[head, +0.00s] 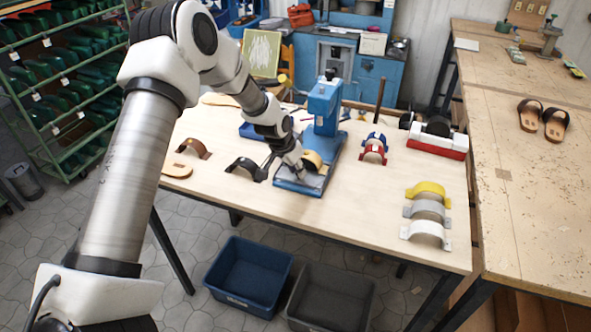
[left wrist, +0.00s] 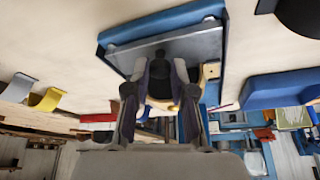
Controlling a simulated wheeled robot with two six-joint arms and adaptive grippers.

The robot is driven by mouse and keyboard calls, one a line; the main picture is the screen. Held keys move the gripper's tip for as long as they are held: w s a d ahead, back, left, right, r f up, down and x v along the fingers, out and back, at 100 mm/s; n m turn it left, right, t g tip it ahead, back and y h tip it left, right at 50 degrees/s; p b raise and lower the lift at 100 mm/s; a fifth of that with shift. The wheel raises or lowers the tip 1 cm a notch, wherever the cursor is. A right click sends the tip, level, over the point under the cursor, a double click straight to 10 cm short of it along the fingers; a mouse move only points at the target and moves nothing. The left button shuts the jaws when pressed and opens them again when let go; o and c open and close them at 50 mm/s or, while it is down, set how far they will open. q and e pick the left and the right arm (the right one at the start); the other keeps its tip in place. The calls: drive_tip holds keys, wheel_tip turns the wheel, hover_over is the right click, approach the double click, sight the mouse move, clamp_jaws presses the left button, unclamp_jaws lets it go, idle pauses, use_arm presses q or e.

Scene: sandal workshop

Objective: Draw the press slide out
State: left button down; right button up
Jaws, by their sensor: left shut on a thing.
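The blue press (head: 323,105) stands on the pale table, its column upright on a blue base. The press slide (head: 312,183), a grey plate, lies low at the front of the base; it also shows in the left wrist view (left wrist: 200,45). A tan curved piece (head: 312,159) sits by the press head. My left gripper (head: 298,172) reaches down over the slide, fingers close together and shut on it. My right gripper is out of view.
A black curved strap (head: 246,169) and a brown one (head: 194,148) lie left of the press. A red and blue strap (head: 374,148) stands to its right. Yellow, grey and white straps (head: 427,207) line the right front. Blue (head: 248,276) and grey bins (head: 331,300) stand below.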

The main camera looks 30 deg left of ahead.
use_arm(q)
drive_tip(key=shift+s+f, duration=0.2)
drive_tip(key=shift+f, duration=0.1)
drive_tip(key=c, duration=1.1)
unclamp_jaws()
drive_tip(key=shift+d, duration=0.1)
drive_tip(key=shift+c, duration=0.2)
drive_tip(key=shift+o, duration=1.1)
drive_tip(key=shift+w, duration=0.25)
drive_tip(key=shift+r, duration=0.1)
drive_tip(key=v, duration=1.1)
drive_tip(key=shift+r, duration=0.35)
